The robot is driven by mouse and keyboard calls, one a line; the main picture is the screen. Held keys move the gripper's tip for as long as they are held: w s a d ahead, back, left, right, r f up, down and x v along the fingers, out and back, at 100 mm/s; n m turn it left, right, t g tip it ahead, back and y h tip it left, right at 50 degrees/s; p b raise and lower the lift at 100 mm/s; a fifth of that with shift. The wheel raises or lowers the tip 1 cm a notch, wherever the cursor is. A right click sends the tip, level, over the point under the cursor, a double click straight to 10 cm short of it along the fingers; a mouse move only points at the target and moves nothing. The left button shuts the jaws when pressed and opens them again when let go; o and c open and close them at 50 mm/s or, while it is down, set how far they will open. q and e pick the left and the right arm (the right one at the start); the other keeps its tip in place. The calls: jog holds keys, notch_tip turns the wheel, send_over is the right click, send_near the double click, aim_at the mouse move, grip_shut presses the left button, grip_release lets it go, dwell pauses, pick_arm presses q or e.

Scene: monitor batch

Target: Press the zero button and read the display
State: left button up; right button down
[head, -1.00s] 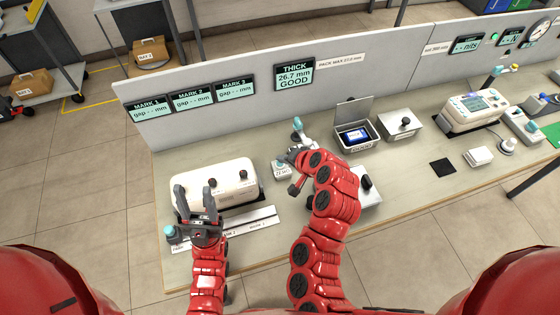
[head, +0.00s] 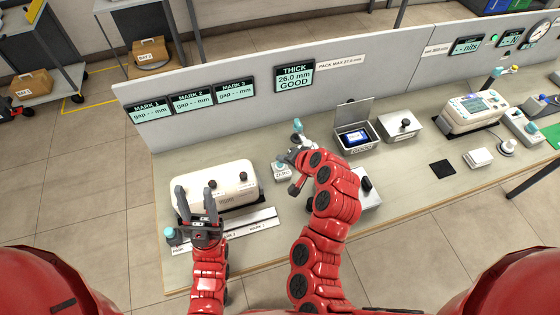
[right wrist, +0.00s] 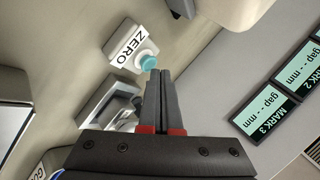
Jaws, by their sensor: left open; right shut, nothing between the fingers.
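The zero button is a teal cap (right wrist: 148,63) on a small white box labelled ZERO (right wrist: 125,46); the box also shows in the head view (head: 282,175). My right gripper (right wrist: 160,74) is shut and empty, with its fingertips at the button's edge in the right wrist view. I cannot tell whether they touch it. In the head view my right gripper (head: 283,160) hides most of the cap. The THICK display (head: 294,77) on the panel reads 26.0 mm GOOD. My left gripper (head: 197,195) is open and empty, in front of the white gap machine (head: 231,183).
Three MARK displays (head: 191,100) show "gap - - mm". Behind my right gripper stands a teal-topped device (head: 297,127). A black square (head: 442,168) lies further right.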

jog(key=shift+s+r, duration=0.15)
jog(key=shift+r, duration=0.15)
notch_tip(320, 180, up, 5)
jog(key=p, duration=0.3)
jog(key=shift+f, duration=0.1)
dwell(0.5)
